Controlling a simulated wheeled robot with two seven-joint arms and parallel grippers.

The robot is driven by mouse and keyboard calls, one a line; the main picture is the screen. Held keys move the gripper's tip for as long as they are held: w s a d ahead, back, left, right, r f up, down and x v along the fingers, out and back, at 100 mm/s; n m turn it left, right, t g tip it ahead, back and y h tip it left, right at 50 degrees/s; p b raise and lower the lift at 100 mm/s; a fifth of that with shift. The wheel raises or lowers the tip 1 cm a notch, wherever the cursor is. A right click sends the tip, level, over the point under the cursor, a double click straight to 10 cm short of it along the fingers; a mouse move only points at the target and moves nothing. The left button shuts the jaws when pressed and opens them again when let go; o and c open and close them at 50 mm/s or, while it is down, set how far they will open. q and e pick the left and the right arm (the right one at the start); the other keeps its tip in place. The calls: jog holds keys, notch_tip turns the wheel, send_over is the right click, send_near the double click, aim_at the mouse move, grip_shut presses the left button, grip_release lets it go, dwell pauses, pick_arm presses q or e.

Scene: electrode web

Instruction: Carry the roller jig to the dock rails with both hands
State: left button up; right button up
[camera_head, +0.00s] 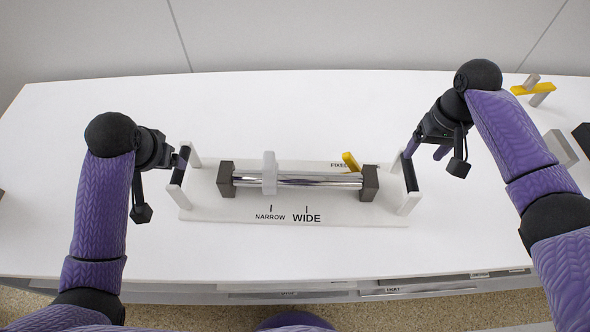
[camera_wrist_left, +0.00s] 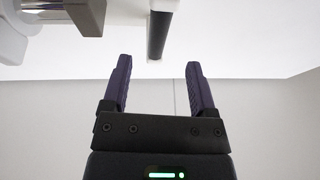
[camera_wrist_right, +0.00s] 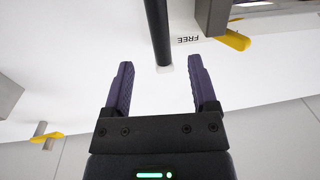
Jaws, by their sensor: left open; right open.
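The roller jig (camera_head: 230,213) is a white plate on the table with a shiny steel roller (camera_head: 315,181) between two dark grey end blocks. It has a dark bar handle at each end, the left handle (camera_head: 180,165) and the right handle (camera_head: 409,172). My left gripper (camera_wrist_left: 159,60) is open and empty; in its wrist view the left handle (camera_wrist_left: 160,35) lies ahead, lined up between the fingers. My right gripper (camera_wrist_right: 160,68) is open and empty; the right handle (camera_wrist_right: 157,30) lies ahead between its fingers. I cannot make out the dock rails for certain.
A white collar (camera_head: 269,172) sits on the roller near the NARROW mark, and a yellow lever (camera_head: 350,161) stands by the right block. A yellow and grey part (camera_head: 533,89), a grey block (camera_head: 560,148) and a black object (camera_head: 583,137) lie at right. The table's left is mostly clear.

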aim_at(177, 171)
pick_arm(q)
jog(key=shift+s+d, duration=0.1)
jog(key=shift+s, duration=0.2)
pick_arm(e)
jog(key=shift+s, duration=0.3)
pick_arm(q)
jog(key=x, duration=1)
pick_arm(e)
jog(key=f, duration=1)
jog(key=shift+a, duration=0.4)
pick_arm(q)
grip_shut()
pick_arm(e)
grip_shut()
pick_arm(q)
jog(key=shift+r, duration=0.1)
pick_arm(e)
jog(key=shift+w+r, duration=0.1)
jog(key=shift+r, duration=0.05)
